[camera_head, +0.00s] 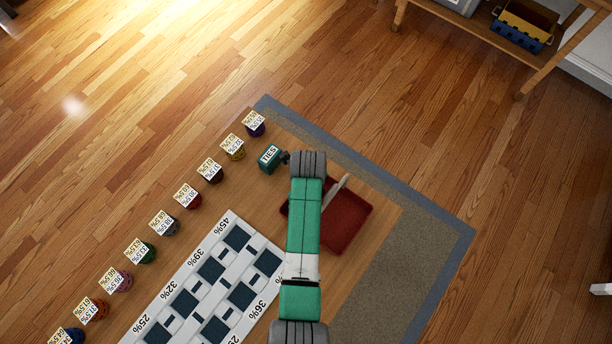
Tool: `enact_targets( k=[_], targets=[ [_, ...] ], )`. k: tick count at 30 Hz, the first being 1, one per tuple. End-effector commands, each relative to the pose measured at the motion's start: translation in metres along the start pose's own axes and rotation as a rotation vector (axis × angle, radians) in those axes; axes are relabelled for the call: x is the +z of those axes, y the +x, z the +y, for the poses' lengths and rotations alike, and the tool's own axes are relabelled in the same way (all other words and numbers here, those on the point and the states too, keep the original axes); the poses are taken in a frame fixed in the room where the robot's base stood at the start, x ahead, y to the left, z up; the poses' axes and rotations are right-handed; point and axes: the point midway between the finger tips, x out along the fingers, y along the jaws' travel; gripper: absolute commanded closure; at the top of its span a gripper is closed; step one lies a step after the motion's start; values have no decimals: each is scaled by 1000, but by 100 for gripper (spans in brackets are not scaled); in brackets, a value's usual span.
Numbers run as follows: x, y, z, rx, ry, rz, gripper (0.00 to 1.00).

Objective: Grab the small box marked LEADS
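A small teal box (270,158) with a white label stands on the wooden surface, near the upper end of the row of jars. Its label seems to read TIES, and I see no box that clearly reads LEADS. My gripper (286,157) shows only as a small dark part at the right side of the teal box, by the end of my green arm. It looks very close to the box; I cannot tell whether it touches or holds it. The fingers are too small and hidden to read.
Several small jars with percentage labels (189,195) run in a diagonal row at left. A white panel with dark squares (229,225) lies below. A red tray (356,219) holding a pale long item is partly under my arm. A wooden shelf (480,38) stands upper right.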

Motion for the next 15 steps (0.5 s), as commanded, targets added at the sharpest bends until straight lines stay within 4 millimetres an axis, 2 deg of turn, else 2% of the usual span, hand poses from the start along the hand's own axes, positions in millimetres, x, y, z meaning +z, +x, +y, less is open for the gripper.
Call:
enact_targets(
  k=[1, 3, 10, 15],
  targets=[
    [0, 9, 0, 0, 1, 0, 11],
    [0, 14, 0, 0, 0, 0, 11],
    [0, 14, 0, -2, 0, -1, 11],
    [0, 14, 0, -1, 0, -1, 44]
  ],
)
